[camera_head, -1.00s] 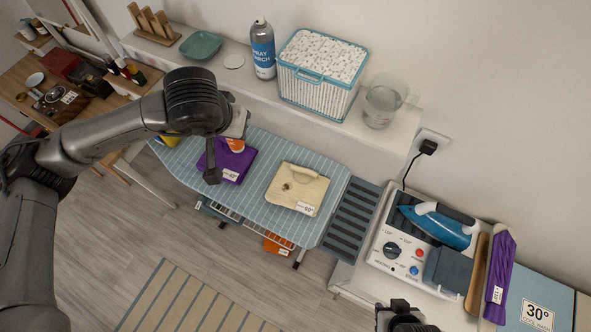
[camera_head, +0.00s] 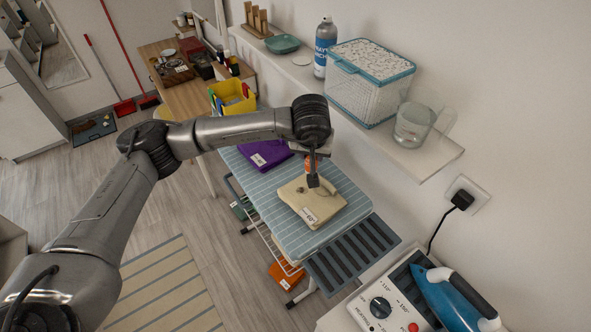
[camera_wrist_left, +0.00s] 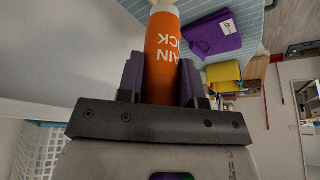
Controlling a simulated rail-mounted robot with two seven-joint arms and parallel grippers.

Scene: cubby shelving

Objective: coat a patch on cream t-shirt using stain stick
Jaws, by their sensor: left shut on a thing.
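The cream t-shirt (camera_head: 325,206) lies folded on the blue striped ironing board (camera_head: 262,192), with a small dark patch on its upper part and a white label at its front edge. My left gripper (camera_head: 313,181) is over the back part of the shirt, shut on the orange stain stick (camera_wrist_left: 163,50). The stick also shows in the head view as a small orange bit behind the fingers. Its lettering is upside down in the left wrist view, and its pale end points away from the gripper. Whether it touches the shirt is hidden. My right gripper is out of view.
A folded purple garment (camera_head: 265,153) lies on the board left of the shirt. The shelf behind holds a spray can (camera_head: 325,47), a teal-lidded basket (camera_head: 368,88) and a clear jug (camera_head: 413,125). A blue iron (camera_head: 452,300) stands at lower right.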

